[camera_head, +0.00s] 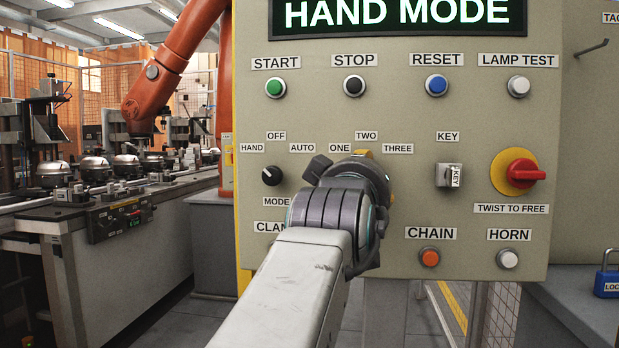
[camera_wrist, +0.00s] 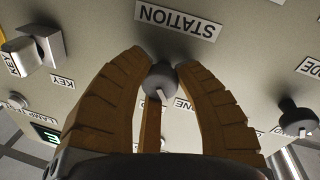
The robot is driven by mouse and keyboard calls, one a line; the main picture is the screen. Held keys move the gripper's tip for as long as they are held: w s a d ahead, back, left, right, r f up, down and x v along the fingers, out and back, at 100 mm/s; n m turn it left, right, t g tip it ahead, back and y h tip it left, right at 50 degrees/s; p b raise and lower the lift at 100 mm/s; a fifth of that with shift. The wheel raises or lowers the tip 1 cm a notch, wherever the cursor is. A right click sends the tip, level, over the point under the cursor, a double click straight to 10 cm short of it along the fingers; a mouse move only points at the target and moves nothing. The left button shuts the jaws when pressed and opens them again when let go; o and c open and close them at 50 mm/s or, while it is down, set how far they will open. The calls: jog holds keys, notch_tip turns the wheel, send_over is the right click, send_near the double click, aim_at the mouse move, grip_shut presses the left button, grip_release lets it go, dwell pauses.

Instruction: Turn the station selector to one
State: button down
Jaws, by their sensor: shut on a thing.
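The station selector (camera_wrist: 161,80) is a dark round knob with a pale pointer mark, seen in the wrist view, where the picture is upside down. Its pointer mark faces roughly down in that view, toward the panel's TWO side. My gripper (camera_wrist: 163,62) has its orange-brown ribbed fingers closed on both sides of the knob. The STATION label (camera_wrist: 178,19) lies just beyond the fingertips. In the head view my arm hides the knob; the ONE (camera_head: 341,148), TWO (camera_head: 366,135) and THREE (camera_head: 398,148) labels show above my wrist.
The mode selector (camera_head: 271,176) stands left of my wrist, the key switch (camera_head: 449,176) to the right. A red twist knob (camera_head: 525,173) is further right. The chain button (camera_head: 429,257) sits low. The display (camera_head: 398,14) reads HAND MODE. An orange robot arm (camera_head: 172,65) stands behind at left.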

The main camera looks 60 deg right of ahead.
jog(key=shift+f, duration=0.1)
jog(key=c, duration=0.9)
grip_release()
jog(key=shift+w, duration=0.1)
jog(key=a, duration=0.4)
jog(key=s+a, duration=0.1)
jog(key=a, duration=0.3)
jog(key=s+a, duration=0.1)
jog(key=a, duration=0.2)
jog(key=shift+s+a+f, duration=0.1)
jog(key=shift+a+f, duration=0.25)
jog(key=shift+a, duration=0.05)
